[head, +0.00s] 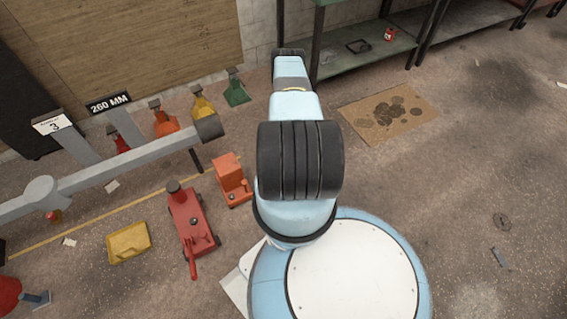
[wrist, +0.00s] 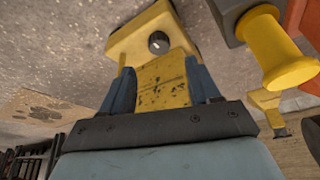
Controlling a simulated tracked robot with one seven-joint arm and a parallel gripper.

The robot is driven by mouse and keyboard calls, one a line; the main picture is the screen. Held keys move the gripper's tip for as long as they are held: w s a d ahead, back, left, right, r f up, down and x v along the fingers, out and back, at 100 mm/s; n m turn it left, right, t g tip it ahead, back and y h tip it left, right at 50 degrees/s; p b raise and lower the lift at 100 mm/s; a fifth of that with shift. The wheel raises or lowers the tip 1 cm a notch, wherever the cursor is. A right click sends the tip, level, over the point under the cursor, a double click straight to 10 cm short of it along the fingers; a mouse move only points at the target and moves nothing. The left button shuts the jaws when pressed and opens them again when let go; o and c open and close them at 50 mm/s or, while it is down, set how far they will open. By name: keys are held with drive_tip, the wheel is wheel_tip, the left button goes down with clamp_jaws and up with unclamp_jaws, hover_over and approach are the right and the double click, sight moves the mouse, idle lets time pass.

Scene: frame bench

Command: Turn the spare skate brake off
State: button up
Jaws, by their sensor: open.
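In the wrist view a yellow body (wrist: 140,35) with a round dark knob (wrist: 158,43) lies just beyond my gripper (wrist: 162,72). A scuffed flat yellow piece (wrist: 163,85) stands between the two open blue fingers; I cannot tell whether they touch it. In the head view my arm hides this place, and the fingers do not show. A red wheeled skate (head: 192,222) with a dark knob and a handle stands on the floor left of my base, with an orange wheeled unit (head: 232,180) beside it. No label shows which is the spare.
A grey beam (head: 125,165) runs across the left. Coloured chocks (head: 203,105) stand behind it, near a "260 MM" sign (head: 108,103). A yellow tray (head: 128,242) lies at lower left. A yellow cylinder (wrist: 285,50) is close right of my gripper. The floor at right is mostly free.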

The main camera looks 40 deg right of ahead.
drive_tip(key=shift+v, duration=2.85)
